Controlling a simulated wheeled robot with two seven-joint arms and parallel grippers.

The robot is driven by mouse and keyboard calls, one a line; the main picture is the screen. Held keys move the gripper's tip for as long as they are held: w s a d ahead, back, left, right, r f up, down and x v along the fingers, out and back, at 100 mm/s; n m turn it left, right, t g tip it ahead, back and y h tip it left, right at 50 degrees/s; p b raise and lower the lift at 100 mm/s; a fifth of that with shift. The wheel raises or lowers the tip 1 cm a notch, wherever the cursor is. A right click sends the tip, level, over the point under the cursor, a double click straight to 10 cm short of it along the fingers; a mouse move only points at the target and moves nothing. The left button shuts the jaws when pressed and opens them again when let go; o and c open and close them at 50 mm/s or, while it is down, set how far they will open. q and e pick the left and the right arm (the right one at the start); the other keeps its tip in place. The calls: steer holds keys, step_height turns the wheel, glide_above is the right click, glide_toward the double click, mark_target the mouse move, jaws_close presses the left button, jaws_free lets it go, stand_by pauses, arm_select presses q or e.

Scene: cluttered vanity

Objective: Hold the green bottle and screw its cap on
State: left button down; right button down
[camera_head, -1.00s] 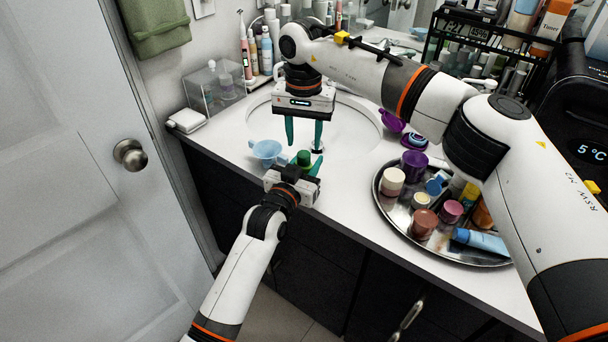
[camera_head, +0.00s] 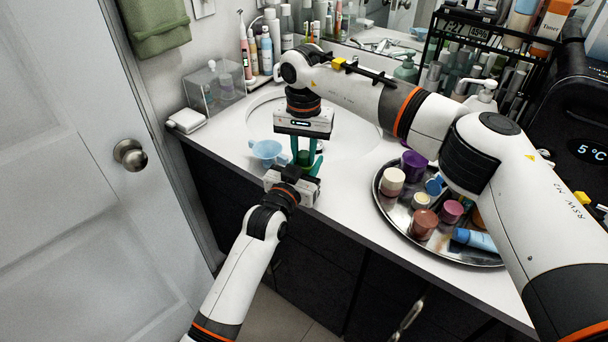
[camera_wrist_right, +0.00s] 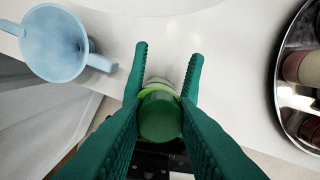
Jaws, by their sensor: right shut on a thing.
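The dark green cap (camera_head: 304,157) is between the fingers of my right gripper (camera_head: 304,150), which comes down from above and is shut on it. In the right wrist view, the round cap (camera_wrist_right: 160,116) sits between the two green fingers, with a lighter green part of the green bottle (camera_wrist_right: 156,86) just beyond it. My left gripper (camera_head: 303,170) is directly below, at the counter's front edge, around where the bottle is. Its jaws and most of the bottle are hidden, so I cannot tell how firmly they close.
A light blue cup with handles (camera_head: 267,150) stands just left of the grippers. The sink (camera_head: 350,125) lies behind them. A round metal tray (camera_head: 385,213) of jars and tubes is at the right. A clear box (camera_head: 205,92) stands at the back left.

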steer(key=m, duration=1.4)
steer(key=shift+m, duration=0.3)
steer(key=m, duration=1.2)
steer(key=shift+f, duration=0.1)
steer(key=m, duration=0.9)
steer(key=c, duration=1.2)
jaws_free()
